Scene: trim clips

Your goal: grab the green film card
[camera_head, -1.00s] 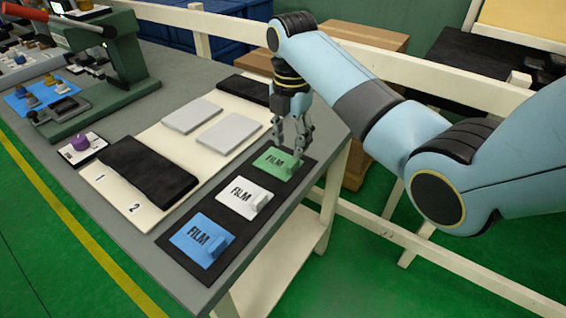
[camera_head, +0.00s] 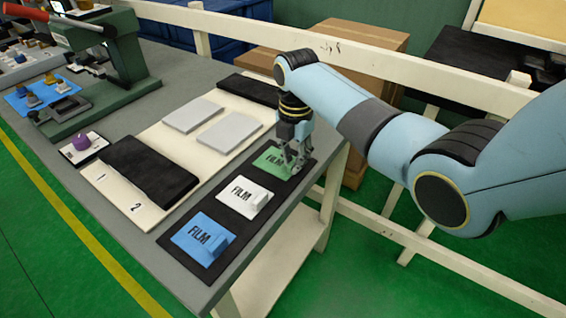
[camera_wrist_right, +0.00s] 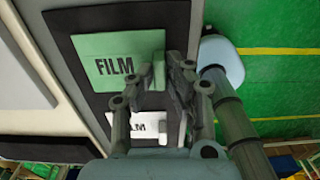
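The green film card (camera_head: 271,158) lies flat at the far end of a dark mat on the table, with a raised tab at its right side. It also shows in the right wrist view (camera_wrist_right: 117,62), marked FILM. My right gripper (camera_head: 292,166) is down at the card's tab, pointing downward. In the right wrist view its fingertips (camera_wrist_right: 160,75) are on either side of the tab and close to it. Whether they press on it I cannot tell. The fingers partly hide the tab. My left gripper is not in view.
A white film card (camera_head: 243,197) and a blue film card (camera_head: 201,238) lie nearer on the dark mat (camera_head: 227,219). A cream board (camera_head: 142,211) with grey pads and black cloths lies to the left. The table's right edge is close to the mat.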

